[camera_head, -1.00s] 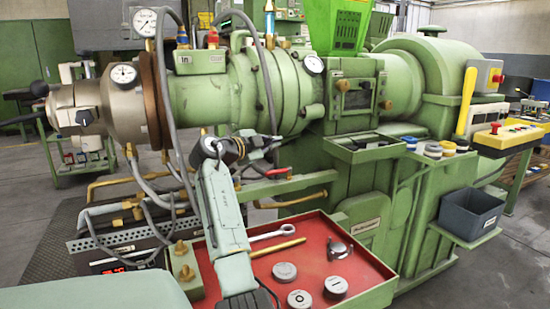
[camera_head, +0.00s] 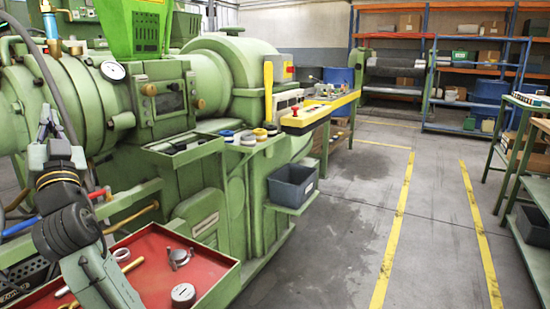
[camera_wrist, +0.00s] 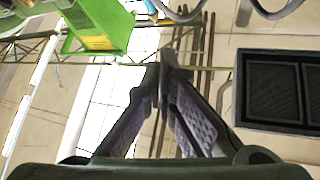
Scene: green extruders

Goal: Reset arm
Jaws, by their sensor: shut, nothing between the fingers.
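My gripper (camera_head: 47,112) stands at the left of the head view, in front of the green extruder (camera_head: 165,70), and points upward. My arm is folded up above the red tray. In the wrist view the two fingers of my gripper (camera_wrist: 166,62) meet at their tips, with nothing between them. The wrist view looks up at the ceiling, with the extruder's green hopper (camera_wrist: 98,22) at its upper left.
The red tray (camera_head: 150,255) holds metal parts and tools. A dark bin (camera_head: 291,186) sits on a low green shelf. A yellow-topped control panel (camera_head: 318,112) juts out behind it. The floor (camera_head: 350,215) to the right is open, with yellow lines. Orange racks (camera_head: 440,38) stand at the back.

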